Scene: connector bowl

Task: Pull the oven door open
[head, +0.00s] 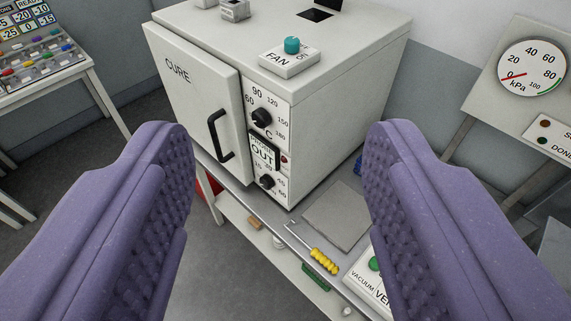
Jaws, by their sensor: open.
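The white oven (335,90) stands on a bench in the upper middle of the head view. Its door (190,80), marked CURE, is on the front left face and looks closed. A black bar handle (216,136) stands upright near the door's right edge. My gripper (279,150) is open, with its two purple textured fingers wide apart on the left and right of the picture. Nothing is between the fingertips that I can see touching them. The handle shows in the gap, nearer the left finger, and appears apart from it.
A control panel with dials (263,150) is right of the door. A FAN box (289,59) sits on the oven top. A hooked tool with a yellow handle (325,260) and a grey plate (338,217) lie on the bench. A kPa gauge (530,68) stands right. Floor is clear lower left.

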